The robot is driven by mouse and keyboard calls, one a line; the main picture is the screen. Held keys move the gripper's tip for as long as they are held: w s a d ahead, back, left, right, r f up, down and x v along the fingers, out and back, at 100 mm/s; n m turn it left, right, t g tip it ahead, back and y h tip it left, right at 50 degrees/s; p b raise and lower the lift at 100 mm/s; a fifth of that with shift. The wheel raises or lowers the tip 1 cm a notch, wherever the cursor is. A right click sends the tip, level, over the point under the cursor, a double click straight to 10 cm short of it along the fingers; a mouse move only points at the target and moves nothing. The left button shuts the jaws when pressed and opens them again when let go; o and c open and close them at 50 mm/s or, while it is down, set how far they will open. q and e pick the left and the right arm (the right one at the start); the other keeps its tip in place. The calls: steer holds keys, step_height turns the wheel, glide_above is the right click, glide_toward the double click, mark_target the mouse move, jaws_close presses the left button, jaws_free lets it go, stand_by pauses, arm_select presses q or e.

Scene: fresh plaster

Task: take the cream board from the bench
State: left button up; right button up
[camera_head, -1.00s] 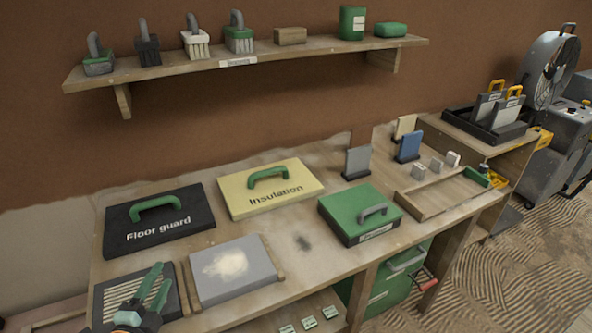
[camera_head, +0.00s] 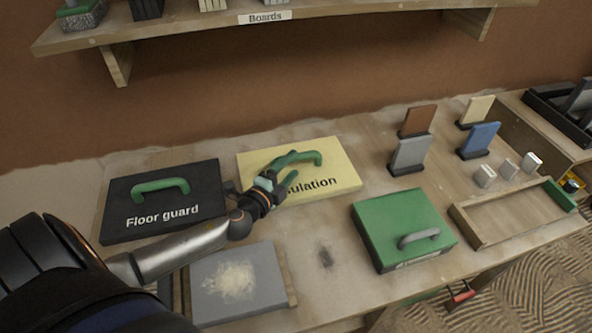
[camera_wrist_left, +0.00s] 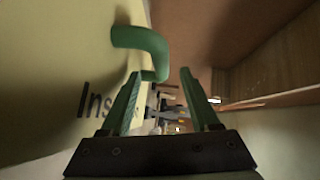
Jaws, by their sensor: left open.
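The cream board (camera_head: 342,178), lettered Insulation, lies flat on the bench (camera_head: 318,225) against the wall side, its green handle (camera_head: 311,157) standing up. My left gripper (camera_head: 287,168) is over the board at the handle's left end, partly covering the lettering and handle. In the left wrist view the cream board (camera_wrist_left: 50,70) fills the left side. The handle (camera_wrist_left: 143,44) reaches down to the left gripper's open fingers (camera_wrist_left: 160,78), its end by the left fingertip; I cannot tell whether they touch. My right gripper is not in view.
A black Floor guard board (camera_head: 120,195) lies left of the cream one. A grey dusty board (camera_head: 215,295) and a green case (camera_head: 385,225) lie nearer the front. Small upright panels, including a cream one (camera_head: 480,108), stand at right. A shelf (camera_head: 330,18) hangs above.

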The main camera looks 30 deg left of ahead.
mark_target(297, 159)
arm_select(q)
steer(key=w, duration=0.3)
steer(key=shift+w+a, duration=0.15)
steer(key=shift+w, duration=0.1)
steer(key=shift+w+f, duration=0.25)
steer(key=shift+w, duration=0.55)
steer(key=shift+c, duration=0.4)
jaws_close()
